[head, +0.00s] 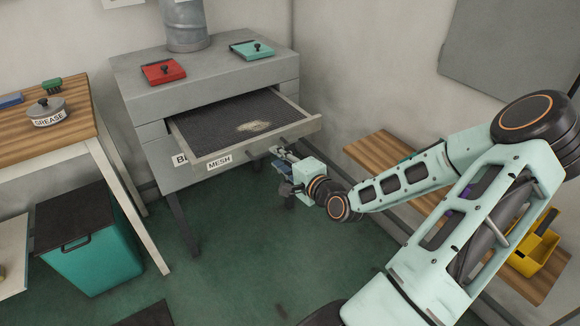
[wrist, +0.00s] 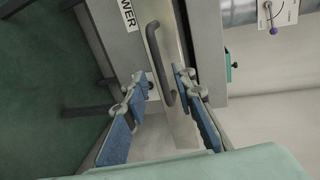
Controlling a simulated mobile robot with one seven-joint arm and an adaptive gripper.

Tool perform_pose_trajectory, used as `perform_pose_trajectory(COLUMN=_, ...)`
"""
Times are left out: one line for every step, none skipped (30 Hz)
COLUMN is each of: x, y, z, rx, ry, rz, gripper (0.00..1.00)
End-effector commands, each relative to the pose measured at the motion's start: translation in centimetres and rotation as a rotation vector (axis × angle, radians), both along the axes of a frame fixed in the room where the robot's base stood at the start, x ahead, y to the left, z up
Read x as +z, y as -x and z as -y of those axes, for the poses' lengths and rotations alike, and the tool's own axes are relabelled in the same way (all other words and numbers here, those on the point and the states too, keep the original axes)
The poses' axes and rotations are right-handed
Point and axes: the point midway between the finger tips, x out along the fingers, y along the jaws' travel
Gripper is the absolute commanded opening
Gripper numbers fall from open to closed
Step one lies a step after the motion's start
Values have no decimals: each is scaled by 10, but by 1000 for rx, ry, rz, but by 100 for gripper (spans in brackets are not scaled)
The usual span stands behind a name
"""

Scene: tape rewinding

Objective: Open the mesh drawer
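The mesh drawer (head: 312,124) stands pulled out of the grey cabinet, its inside showing a dark mesh sheet with a pale patch. A MESH label (head: 219,162) is on its front. My gripper (head: 276,152) is at the right part of the drawer front. In the wrist view my gripper (wrist: 160,80) is open, with its blue-padded fingers apart. A dark bar handle (wrist: 158,62) shows between and beyond the fingertips. I see no finger closed on it; the exact gap in depth is unclear.
A red-lidded box (head: 163,71) and a teal one (head: 252,49) sit on the cabinet top beside a metal canister (head: 186,25). A wooden table (head: 75,130) with a grease tin (head: 47,110) is at left, a teal bin (head: 95,255) below. A wooden bench (head: 380,152) is at right.

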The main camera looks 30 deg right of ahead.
Motion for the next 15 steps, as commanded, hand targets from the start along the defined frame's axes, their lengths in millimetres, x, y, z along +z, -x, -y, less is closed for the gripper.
perform_pose_trajectory(x=2, y=11, z=1, rx=-3, ry=0, rz=-1, gripper=25)
perform_pose_trajectory(x=3, y=16, z=2, rx=-4, ry=0, rz=-1, gripper=25)
perform_pose_trajectory(x=5, y=23, z=2, rx=-4, ry=1, rz=-1, gripper=25)
perform_pose_trajectory(x=6, y=28, z=2, rx=-3, ry=2, rz=0, gripper=25)
perform_pose_trajectory(x=7, y=33, z=2, rx=-4, ry=1, rz=0, gripper=25)
perform_pose_trajectory(x=8, y=39, z=2, rx=-2, ry=-1, rz=0, gripper=25)
perform_pose_trajectory(x=9, y=43, z=2, rx=-3, ry=0, rz=0, gripper=25)
perform_pose_trajectory(x=10, y=46, z=2, rx=-3, ry=1, rz=0, gripper=25)
perform_pose_trajectory(x=11, y=51, z=2, rx=-2, ry=1, rz=0, gripper=25)
perform_pose_trajectory(x=11, y=54, z=2, rx=-2, ry=0, rz=0, gripper=25)
perform_pose_trajectory(x=12, y=56, z=2, rx=-2, ry=0, rz=0, gripper=25)
perform_pose_trajectory(x=13, y=60, z=2, rx=-1, ry=0, rz=1, gripper=25)
perform_pose_trajectory(x=13, y=61, z=2, rx=0, ry=-1, rz=0, gripper=25)
perform_pose_trajectory(x=13, y=63, z=2, rx=0, ry=-1, rz=0, gripper=25)
perform_pose_trajectory(x=14, y=65, z=2, rx=0, ry=-1, rz=0, gripper=25)
